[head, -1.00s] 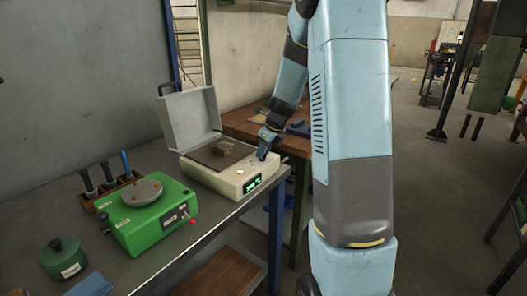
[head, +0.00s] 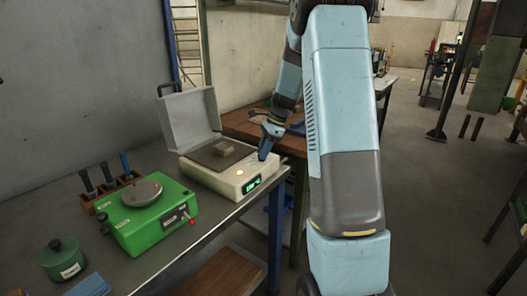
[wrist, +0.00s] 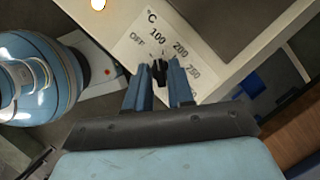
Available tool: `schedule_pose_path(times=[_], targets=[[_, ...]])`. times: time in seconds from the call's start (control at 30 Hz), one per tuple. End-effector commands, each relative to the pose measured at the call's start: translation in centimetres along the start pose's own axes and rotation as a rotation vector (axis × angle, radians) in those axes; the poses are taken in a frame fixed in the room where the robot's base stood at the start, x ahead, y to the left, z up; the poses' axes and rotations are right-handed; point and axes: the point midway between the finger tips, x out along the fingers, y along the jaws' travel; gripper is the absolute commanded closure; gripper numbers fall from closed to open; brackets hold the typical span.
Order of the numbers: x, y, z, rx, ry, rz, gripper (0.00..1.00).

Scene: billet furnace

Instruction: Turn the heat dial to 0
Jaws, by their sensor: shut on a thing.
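The heat dial (wrist: 159,72) is a small black knob on the white panel of the furnace box. Its printed scale (wrist: 160,38) shows °C, OFF, 100, 200 and 250. My gripper (wrist: 161,76) is shut on the dial, with one blue finger on each side of it. The dial's exact pointer setting is hard to read between the fingers. In the head view, my gripper (head: 262,154) is at the right part of the box top, and the dial is hidden there. The furnace (head: 206,178) has a green lit display (head: 251,185) on its front; its digits are too small to read surely.
The furnace's grey lid (head: 189,116) stands open. An orange-white lamp (head: 241,173) glows on top. A green device (head: 150,216), a tool rack (head: 117,190) and a green pot (head: 63,259) stand to the left.

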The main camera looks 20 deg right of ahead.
Motion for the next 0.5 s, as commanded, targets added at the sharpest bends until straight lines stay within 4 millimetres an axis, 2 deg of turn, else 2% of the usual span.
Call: schedule_pose_path(times=[0.5], targets=[[0.08,-0.39,0.07,-0.354,0.001,0.144,1.00]])
